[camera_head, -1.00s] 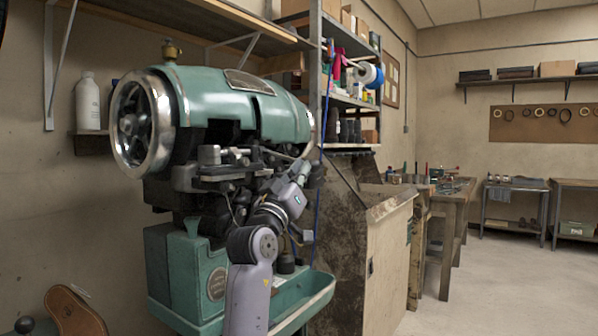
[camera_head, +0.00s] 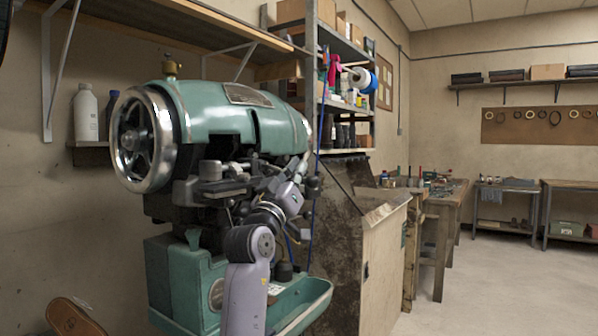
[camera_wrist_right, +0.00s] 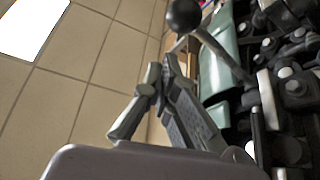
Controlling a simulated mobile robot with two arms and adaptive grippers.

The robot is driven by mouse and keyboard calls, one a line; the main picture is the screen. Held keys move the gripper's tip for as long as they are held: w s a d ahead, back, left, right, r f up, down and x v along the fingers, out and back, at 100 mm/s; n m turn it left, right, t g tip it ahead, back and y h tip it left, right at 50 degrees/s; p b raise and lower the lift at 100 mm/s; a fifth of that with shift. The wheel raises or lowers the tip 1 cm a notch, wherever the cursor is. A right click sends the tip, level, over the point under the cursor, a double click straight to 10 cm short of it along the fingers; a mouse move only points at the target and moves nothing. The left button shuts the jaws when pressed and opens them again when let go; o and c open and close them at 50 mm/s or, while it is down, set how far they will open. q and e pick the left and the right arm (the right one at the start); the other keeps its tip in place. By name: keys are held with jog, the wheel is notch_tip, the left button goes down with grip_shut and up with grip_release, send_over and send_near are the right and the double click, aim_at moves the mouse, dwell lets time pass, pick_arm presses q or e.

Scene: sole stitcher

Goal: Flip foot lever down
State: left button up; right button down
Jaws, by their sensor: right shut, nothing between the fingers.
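The green sole stitcher (camera_head: 225,110) stands against the left wall with a large handwheel at its left end. My right gripper (camera_wrist_right: 163,72) is shut and empty, beside the mechanism at the machine's front. In the right wrist view, a metal lever (camera_wrist_right: 222,55) with a black ball knob (camera_wrist_right: 184,14) rises just beyond the fingertips. It looks like the foot lever, and I see no clear contact with it. In the head view my right gripper (camera_head: 297,178) partly blends into the dark mechanism, so its exact gap to the lever is unclear. My left gripper is out of view.
A green tray (camera_head: 305,312) juts out from the machine's base below my right arm. A worn cabinet (camera_head: 370,255) stands close on the right. Shelves (camera_head: 345,105) rise behind. Open floor (camera_head: 490,280) lies at the right.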

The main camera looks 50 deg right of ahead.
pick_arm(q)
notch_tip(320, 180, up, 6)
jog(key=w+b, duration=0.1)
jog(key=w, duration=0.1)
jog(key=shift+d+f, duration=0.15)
pick_arm(e)
jog(key=w+v, duration=0.2)
jog(key=v, duration=0.7)
jog(key=shift+s+f, duration=0.25)
jog(key=shift+f, duration=0.05)
jog(key=shift+a, duration=0.1)
